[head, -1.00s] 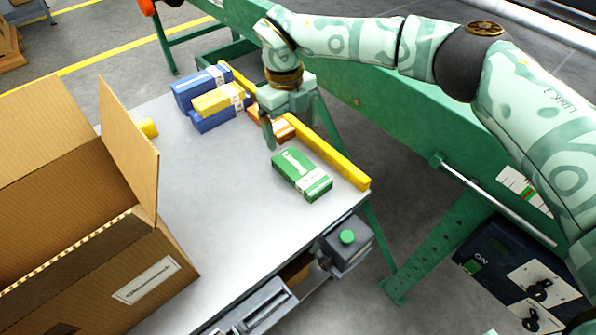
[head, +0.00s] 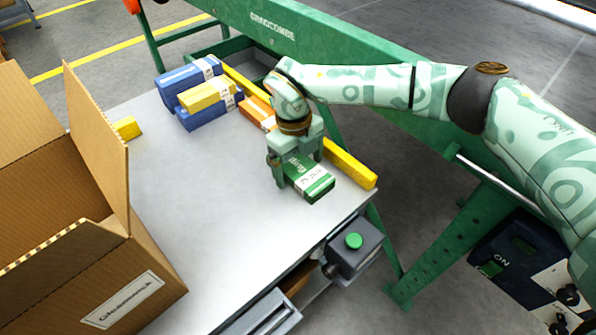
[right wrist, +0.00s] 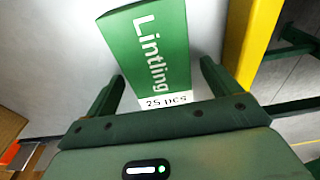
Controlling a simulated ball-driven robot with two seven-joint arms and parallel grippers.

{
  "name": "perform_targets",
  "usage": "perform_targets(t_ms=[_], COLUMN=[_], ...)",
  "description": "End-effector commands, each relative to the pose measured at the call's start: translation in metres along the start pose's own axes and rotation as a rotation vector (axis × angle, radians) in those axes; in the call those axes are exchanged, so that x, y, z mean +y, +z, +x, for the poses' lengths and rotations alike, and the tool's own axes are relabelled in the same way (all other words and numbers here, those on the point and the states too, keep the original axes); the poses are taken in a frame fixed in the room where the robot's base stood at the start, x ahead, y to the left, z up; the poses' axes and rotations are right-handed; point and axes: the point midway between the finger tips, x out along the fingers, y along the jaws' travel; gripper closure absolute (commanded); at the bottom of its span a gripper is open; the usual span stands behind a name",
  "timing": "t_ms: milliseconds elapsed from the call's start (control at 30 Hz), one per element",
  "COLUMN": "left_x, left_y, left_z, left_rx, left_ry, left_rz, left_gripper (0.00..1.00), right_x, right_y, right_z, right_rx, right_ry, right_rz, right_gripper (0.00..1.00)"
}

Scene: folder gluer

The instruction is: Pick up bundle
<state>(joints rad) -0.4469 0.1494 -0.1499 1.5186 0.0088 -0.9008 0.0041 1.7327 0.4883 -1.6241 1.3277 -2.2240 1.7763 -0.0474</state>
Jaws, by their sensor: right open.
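A green bundle (head: 312,184) with a white label band lies on the grey table (head: 190,190) near its right edge, beside a yellow rail. My right gripper (head: 296,172) is above its far part, fingers pointing down. In the right wrist view the green bundle (right wrist: 155,50) shows its "Lintling" print, and the open right gripper (right wrist: 163,85) has a finger toward each side of its labelled end, with nothing gripped. I cannot tell whether the fingertips reach down beside it. My left gripper is not in view.
Blue and yellow bundles (head: 207,94) are stacked at the table's far end. An orange bundle (head: 258,112) lies behind my gripper. The yellow rail (head: 350,165) borders the right side. An open carton (head: 75,270) stands at left. The table's middle is clear.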

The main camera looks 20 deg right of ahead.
Motion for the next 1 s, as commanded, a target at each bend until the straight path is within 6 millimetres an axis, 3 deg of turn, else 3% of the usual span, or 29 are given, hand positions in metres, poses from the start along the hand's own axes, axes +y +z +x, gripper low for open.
perform_targets(t_ms=[333,500,533,933,1000], left_x=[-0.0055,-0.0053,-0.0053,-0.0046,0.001], left_y=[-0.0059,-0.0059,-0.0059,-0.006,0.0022], left_z=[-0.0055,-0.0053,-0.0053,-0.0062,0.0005], left_rx=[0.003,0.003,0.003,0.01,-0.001], left_ry=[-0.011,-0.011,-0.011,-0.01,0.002], left_rz=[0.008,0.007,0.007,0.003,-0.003], left_gripper=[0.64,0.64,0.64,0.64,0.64], right_x=[0.0,0.0001,0.0,0.0001,0.0001], right_y=[-0.0001,-0.0001,-0.0001,-0.0003,-0.0007], right_z=[0.0034,0.0034,0.0035,0.0002,-0.0031], right_rx=[-0.001,-0.001,-0.001,-0.002,-0.003], right_ry=[0.0,0.0,0.0,0.0,0.0], right_rz=[0.0,0.0,0.0,0.0,0.001], right_gripper=[0.11,0.58,0.63,0.63,0.63])
